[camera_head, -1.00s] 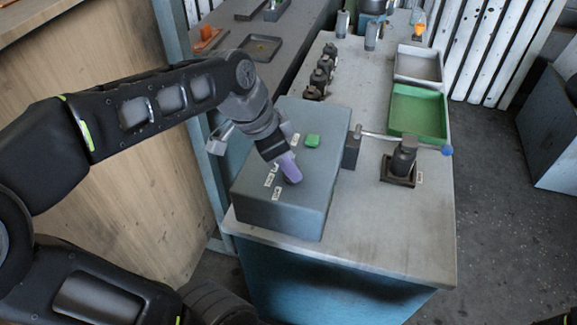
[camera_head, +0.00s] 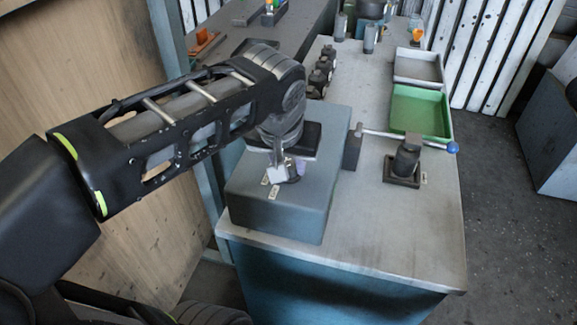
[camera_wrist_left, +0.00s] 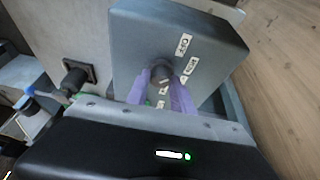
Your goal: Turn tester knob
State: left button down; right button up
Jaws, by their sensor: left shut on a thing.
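The tester is a grey box (camera_head: 275,213) on the near end of the workbench, with small white labels on its top; it also shows in the left wrist view (camera_wrist_left: 205,38). The dark round knob (camera_wrist_left: 160,71) stands on the box's top among the labels. My left gripper (camera_wrist_left: 161,88) is shut on the knob, its two purple fingers on either side of it. In the head view the left gripper (camera_head: 292,172) reaches down onto the box, and my wrist hides most of the knob and the box's top. My right gripper is not in view.
A dark fixture (camera_head: 405,160) and a blue-ended lever (camera_head: 452,147) stand right of the box. A green tray (camera_head: 420,111) and a grey tray (camera_head: 418,66) lie behind. Several dark parts (camera_head: 322,72) line the bench's left side. The bench's front right (camera_head: 390,240) is clear.

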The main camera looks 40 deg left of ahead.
pick_arm(q)
jog(key=n+g+y+b, duration=0.1)
jog(key=n, duration=0.3)
jog(key=shift+d+b, duration=0.1)
jog(key=shift+b, duration=0.25)
jog(key=c, duration=1.1)
grip_release()
jog(key=shift+w, duration=0.1)
jog(key=shift+p+v, duration=0.4)
jog(key=shift+v, duration=3.5)
jog(key=shift+d, duration=0.15)
